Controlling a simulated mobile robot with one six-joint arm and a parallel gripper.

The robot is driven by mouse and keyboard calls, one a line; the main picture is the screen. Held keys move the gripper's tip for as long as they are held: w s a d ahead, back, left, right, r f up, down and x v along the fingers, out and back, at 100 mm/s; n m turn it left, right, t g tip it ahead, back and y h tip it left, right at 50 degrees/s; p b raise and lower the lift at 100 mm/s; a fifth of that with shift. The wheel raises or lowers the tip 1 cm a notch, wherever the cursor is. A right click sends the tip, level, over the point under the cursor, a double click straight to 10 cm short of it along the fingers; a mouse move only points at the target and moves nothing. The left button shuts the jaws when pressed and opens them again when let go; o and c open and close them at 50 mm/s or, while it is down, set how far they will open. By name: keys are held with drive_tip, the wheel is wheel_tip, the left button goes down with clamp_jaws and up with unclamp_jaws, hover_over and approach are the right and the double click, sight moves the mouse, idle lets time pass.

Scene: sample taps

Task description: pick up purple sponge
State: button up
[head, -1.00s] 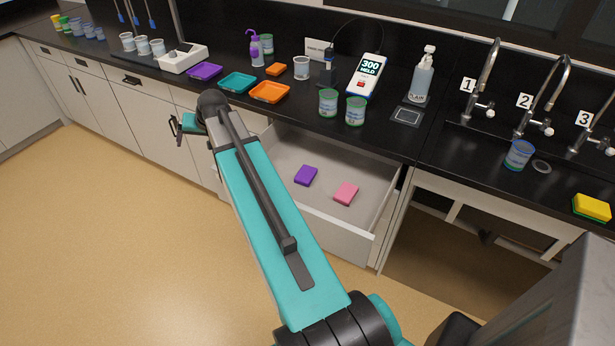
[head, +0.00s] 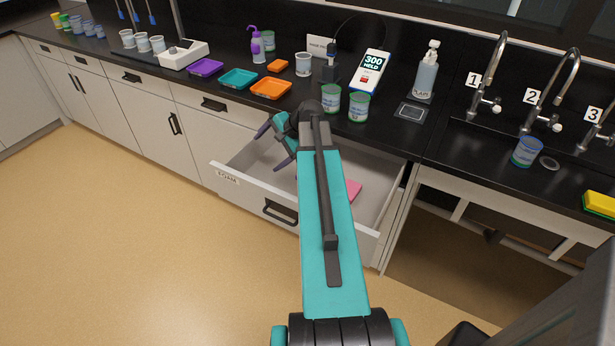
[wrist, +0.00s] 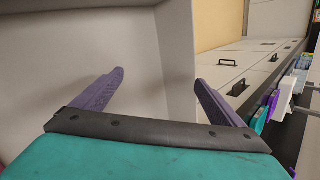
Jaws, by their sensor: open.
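My arm covers that part of the drawer in the head view. The pink sponge (head: 355,189) shows partly beside my arm. My gripper (head: 270,148) is over the left part of the open drawer (head: 335,220), with its purple fingers apart and nothing between them. In the wrist view my gripper (wrist: 159,77) is open and empty, facing pale drawer walls.
The black counter above the drawer holds an orange tray (head: 271,88), a teal tray (head: 238,78), green-rimmed cups (head: 358,107) and a meter (head: 370,72). A sink with numbered taps is at right. The floor (head: 120,250) in front is clear.

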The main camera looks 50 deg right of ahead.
drive_tip(key=s+d+f+m, duration=0.1)
drive_tip(key=s+d+m, duration=0.1)
drive_tip(key=s, duration=0.1)
drive_tip(key=s+d+f+m+t+y+b, duration=0.1)
drive_tip(key=s+d+m, duration=0.1)
drive_tip(key=s, duration=0.1)
drive_tip(key=s+d+f+m+t+b, duration=0.1)
drive_tip(key=s+d+f+m, duration=0.1)
drive_tip(key=s, duration=0.1)
drive_tip(key=shift+s+d+m+y, duration=0.3)
drive_tip(key=shift+s+d+m, duration=0.05)
drive_tip(key=shift+s+m, duration=0.05)
drive_tip(key=s+d+m+t, duration=0.1)
drive_tip(key=s+d+m, duration=0.1)
drive_tip(key=s, duration=0.1)
drive_tip(key=s+d+m+t+b, duration=0.1)
drive_tip(key=s+d+m, duration=0.1)
drive_tip(key=s, duration=0.2)
drive_tip(key=s+d+m+t+b, duration=0.1)
drive_tip(key=s+d+m, duration=0.1)
drive_tip(key=s+m, duration=0.1)
drive_tip(key=shift+s+f+t, duration=0.4)
drive_tip(key=shift+s, duration=0.3)
drive_tip(key=shift+w+a, duration=0.1)
drive_tip(key=shift+w, duration=0.05)
drive_tip(key=shift+p+x, duration=0.4)
drive_tip(key=shift+x, duration=3.8)
